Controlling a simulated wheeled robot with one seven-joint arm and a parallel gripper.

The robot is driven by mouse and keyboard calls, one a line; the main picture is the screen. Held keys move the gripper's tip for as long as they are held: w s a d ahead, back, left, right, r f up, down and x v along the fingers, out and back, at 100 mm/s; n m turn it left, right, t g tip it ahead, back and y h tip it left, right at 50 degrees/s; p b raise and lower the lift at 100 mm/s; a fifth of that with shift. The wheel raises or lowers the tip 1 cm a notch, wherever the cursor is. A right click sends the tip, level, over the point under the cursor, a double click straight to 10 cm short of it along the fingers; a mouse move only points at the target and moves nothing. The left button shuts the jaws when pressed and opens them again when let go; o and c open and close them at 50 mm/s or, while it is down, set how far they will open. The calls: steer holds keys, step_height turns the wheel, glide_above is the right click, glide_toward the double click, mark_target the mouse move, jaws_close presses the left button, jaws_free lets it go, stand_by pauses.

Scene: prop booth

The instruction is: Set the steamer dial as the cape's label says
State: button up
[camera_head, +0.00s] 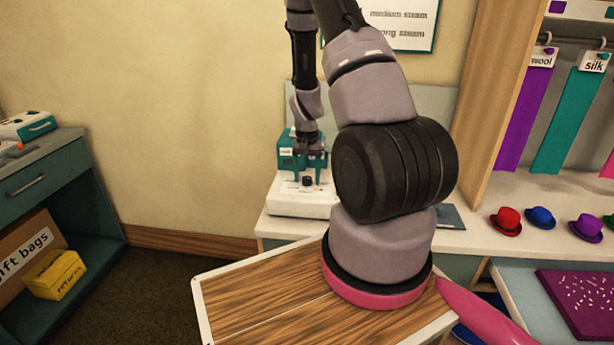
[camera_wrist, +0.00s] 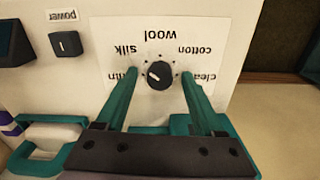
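The steamer (camera_head: 290,202) is a white box on the counter. Its black dial (camera_wrist: 160,74) shows between my fingers, and as a small knob in the head view (camera_head: 307,181). The printed words appear upside down in the wrist view: wool, silk, cotton, and two partly hidden ones. The dial's pale mark is on its left side; its exact setting is unclear. My gripper (camera_wrist: 160,100) is open, teal fingers either side of the dial, apart from it. The purple cape (camera_head: 522,115) hangs beside a label reading wool (camera_head: 541,58); the teal cape (camera_head: 570,118) has a silk label (camera_head: 594,62).
A power switch (camera_wrist: 65,44) sits near the dial. A steam sign (camera_head: 395,20) on the wall is partly covered by my arm. Several small hats (camera_head: 540,217) stand on the right counter. A dark cabinet (camera_head: 60,190) with a yellow box (camera_head: 55,275) is left.

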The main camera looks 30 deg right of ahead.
step_height(320, 180, up, 11)
stand_by(0.6)
steer(key=shift+f, duration=0.1)
step_height(320, 180, up, 19)
steer(key=n+t+y, duration=0.1)
steer(key=t, duration=0.3)
glide_above(306, 178)
steer(key=s+a, duration=0.5)
steer(key=a, duration=0.2)
steer(key=s+a+r+n+t+y, duration=0.1)
steer(key=s+a+r, duration=0.5)
steer(key=s+r, duration=0.6)
steer(key=s+n+t, duration=0.1)
steer(key=s+t, duration=0.1)
steer(key=s, duration=0.1)
steer(key=shift+n, duration=0.3)
